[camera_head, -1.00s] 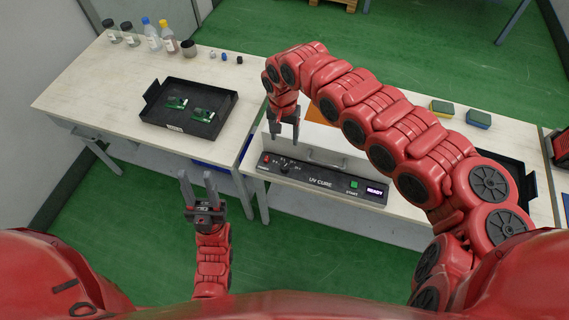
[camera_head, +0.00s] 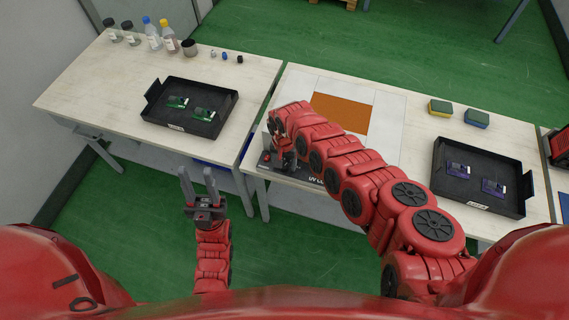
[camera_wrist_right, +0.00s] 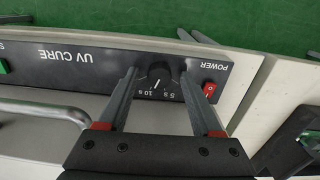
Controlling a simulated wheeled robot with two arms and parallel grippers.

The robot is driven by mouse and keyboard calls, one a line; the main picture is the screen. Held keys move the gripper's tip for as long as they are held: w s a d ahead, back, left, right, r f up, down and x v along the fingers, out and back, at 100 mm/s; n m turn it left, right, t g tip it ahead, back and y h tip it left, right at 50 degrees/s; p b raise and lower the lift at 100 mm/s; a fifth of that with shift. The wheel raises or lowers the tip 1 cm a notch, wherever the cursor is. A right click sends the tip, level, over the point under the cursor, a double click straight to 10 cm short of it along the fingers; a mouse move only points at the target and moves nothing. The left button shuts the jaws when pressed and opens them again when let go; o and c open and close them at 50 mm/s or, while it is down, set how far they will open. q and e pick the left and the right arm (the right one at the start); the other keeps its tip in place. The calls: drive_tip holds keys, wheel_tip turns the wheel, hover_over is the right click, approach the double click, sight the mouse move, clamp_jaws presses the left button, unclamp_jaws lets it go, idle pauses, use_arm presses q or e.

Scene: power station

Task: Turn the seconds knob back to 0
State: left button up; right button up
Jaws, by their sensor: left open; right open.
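The seconds knob (camera_wrist_right: 158,71) is a round black dial on the black UV CURE panel (camera_wrist_right: 75,62), with 5 s and 10 s marks beside it. The wrist view is upside down, and I cannot read exactly where the knob points. My right gripper (camera_wrist_right: 158,76) is open, with one finger on each side of the knob; contact is not clear. In the head view my right gripper (camera_head: 284,162) is low over the panel's left end, and my arm hides the knob. My left gripper (camera_head: 196,175) is open and empty in front of the tables.
The red power switch (camera_wrist_right: 208,88) is close to one finger. A metal handle (camera_wrist_right: 45,108) and the green start button (camera_wrist_right: 3,66) lie to the other side. Black trays (camera_head: 192,132) with circuit boards stand on both tables.

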drive_tip(key=shift+f, duration=0.1)
drive_tip(key=shift+c, duration=0.2)
clamp_jaws()
drive_tip(key=shift+n, duration=0.4)
drive_tip(key=n+b, duration=0.1)
drive_tip(key=n, duration=0.1)
drive_tip(key=shift+d+f+n, duration=0.1)
drive_tip(key=shift+f+n, duration=0.05)
drive_tip(key=shift+n, duration=0.25)
drive_tip(key=n+b, duration=0.1)
drive_tip(key=n, duration=0.1)
drive_tip(key=shift+n, duration=0.4)
drive_tip(key=shift+n+b, duration=0.55)
drive_tip(key=shift+n, duration=0.15)
